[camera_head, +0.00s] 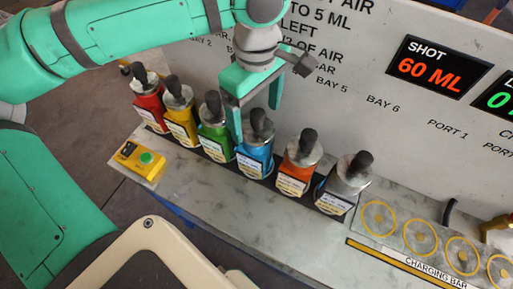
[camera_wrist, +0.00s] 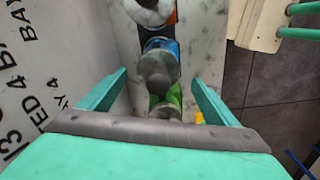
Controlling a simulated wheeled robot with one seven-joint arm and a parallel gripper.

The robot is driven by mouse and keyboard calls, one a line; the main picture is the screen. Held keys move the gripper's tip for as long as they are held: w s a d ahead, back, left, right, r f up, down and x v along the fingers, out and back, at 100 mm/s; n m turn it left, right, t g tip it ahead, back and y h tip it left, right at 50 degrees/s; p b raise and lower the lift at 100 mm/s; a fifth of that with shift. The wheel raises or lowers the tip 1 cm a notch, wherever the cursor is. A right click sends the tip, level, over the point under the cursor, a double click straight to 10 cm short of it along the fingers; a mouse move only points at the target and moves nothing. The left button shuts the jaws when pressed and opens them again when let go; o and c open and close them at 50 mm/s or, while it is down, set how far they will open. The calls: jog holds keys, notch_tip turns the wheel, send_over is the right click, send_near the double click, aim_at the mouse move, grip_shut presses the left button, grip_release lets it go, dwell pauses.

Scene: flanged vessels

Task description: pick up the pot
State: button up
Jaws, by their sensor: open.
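Several flanged pots stand in a row on the bench, each with a coloured body, metal lid and dark knob. My gripper (camera_head: 256,124) is open and empty, pointing down over the blue pot. In the wrist view my gripper (camera_wrist: 160,77) has its fingers spread either side of the row. There the blue pot (camera_wrist: 160,66) lies between the fingertips, the green pot (camera_wrist: 166,105) is nearer and the orange pot (camera_wrist: 150,12) farther. I cannot tell whether the fingers touch anything.
A yellow box with a green button (camera_head: 140,160) sits at the bench's left end. Ringed charging places (camera_head: 380,217) are to the right. A lettered panel (camera_head: 350,90) with a "60 ML" display (camera_head: 440,68) stands behind the row. Neighbouring pots stand close together.

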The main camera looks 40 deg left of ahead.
aim_at(257, 128)
jog(key=f, duration=0.4)
jog(key=shift+w+d+f, duration=0.15)
jog(key=shift+w+f, duration=0.15)
jog(key=shift+f, duration=0.4)
jog(key=shift+s, duration=0.1)
jog(key=shift+s, duration=0.1)
jog(key=c, duration=2)
grip_shut()
jog(key=shift+r, duration=0.15)
